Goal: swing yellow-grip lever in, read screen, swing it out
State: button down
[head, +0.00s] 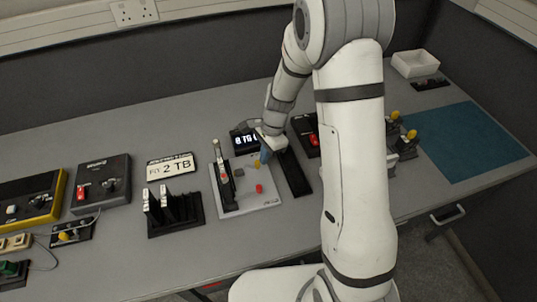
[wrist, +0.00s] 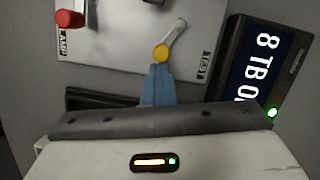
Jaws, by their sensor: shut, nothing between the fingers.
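The yellow-grip lever shows in the wrist view as a round yellow grip (wrist: 161,53) on a pale metal arm that slants up right across a light panel (wrist: 110,40). In the head view the yellow grip (head: 257,164) sits on the same panel (head: 240,205). My gripper (wrist: 157,72) is shut and empty, its blue fingertips right at the grip's near side; I cannot tell whether they touch. In the head view my gripper (head: 265,155) is over the panel's right side. The screen (wrist: 262,62) is lit and reads "8 TB O", its end hidden by my gripper body; it also shows in the head view (head: 244,140).
A red knob (wrist: 70,18) marked "LAMP" is on the panel's left. A card reading "FIT 2 TB" (head: 170,166) stands behind a black rack (head: 175,225). A black strip (head: 295,173) lies right of the panel. My arm hides part of the bench; a teal mat (head: 460,140) at right is clear.

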jog(key=shift+w+a, duration=0.25)
jog(key=shift+a, duration=0.6)
jog(key=shift+d, duration=0.15)
jog(key=shift+r+p, duration=0.45)
jog(key=shift+r, duration=0.1)
jog(key=p+v, duration=0.6)
jog(key=v, duration=0.3)
jog(key=shift+d, duration=0.35)
